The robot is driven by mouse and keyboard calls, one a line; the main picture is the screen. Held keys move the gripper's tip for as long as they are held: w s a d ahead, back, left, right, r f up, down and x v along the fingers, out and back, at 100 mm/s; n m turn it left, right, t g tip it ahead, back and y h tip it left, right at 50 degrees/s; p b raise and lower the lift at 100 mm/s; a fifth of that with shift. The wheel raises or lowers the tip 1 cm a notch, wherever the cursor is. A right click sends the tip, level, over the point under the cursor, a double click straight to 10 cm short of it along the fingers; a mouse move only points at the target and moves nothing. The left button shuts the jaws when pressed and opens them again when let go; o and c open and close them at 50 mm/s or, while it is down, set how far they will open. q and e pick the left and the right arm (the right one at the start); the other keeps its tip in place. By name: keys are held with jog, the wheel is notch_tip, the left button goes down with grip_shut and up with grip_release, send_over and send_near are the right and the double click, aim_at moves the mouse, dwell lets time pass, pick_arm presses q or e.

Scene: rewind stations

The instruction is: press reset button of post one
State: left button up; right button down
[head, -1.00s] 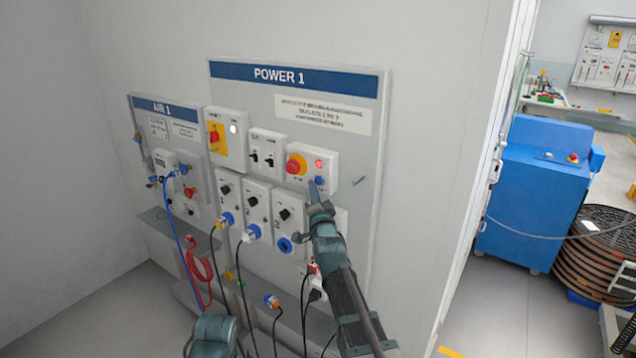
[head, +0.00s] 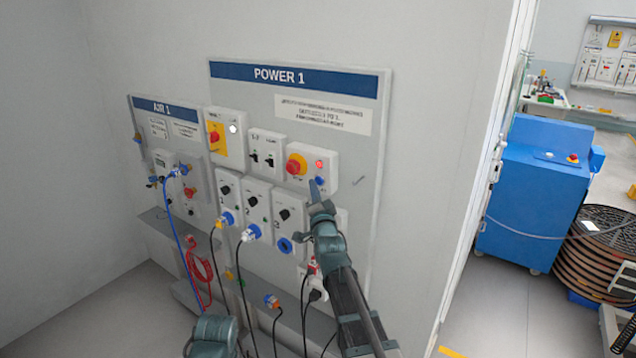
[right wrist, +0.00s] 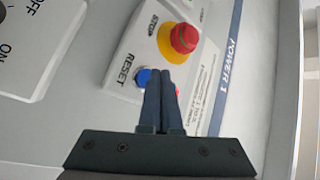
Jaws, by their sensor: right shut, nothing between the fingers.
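The POWER 1 board (head: 365,105) stands against the wall. On it is a small white box (head: 329,162) with a red emergency knob on a yellow ring (head: 296,164), a red lamp (head: 319,163) and a blue button (head: 320,181). The right wrist view shows the blue button (right wrist: 142,78) beside the word RESET, partly covered by my fingers. My right gripper (head: 315,186) is shut and empty, its tips at or just in front of the button; contact cannot be told. Only part of my left arm (head: 212,336) shows at the bottom; its fingers are out of view.
Switch boxes with blue sockets and plugged cables (head: 252,232) sit left of and below my right gripper. The AIR 1 board (head: 160,125) with hoses is further left. A blue cabinet (head: 530,200) and a coiled reel (head: 600,250) stand at right.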

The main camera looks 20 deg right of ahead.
jog(key=shift+w+d, duration=0.2)
jog(key=shift+w+d, duration=0.25)
jog(key=shift+d, duration=0.1)
dwell(0.7)
jog(key=shift+s+a, duration=0.55)
jog(key=shift+a, duration=0.1)
dwell(0.4)
jog(key=shift+s+a, duration=0.8)
jog(key=shift+a, duration=0.2)
jog(key=shift+s+a, duration=0.75)
jog(key=shift+a, duration=0.25)
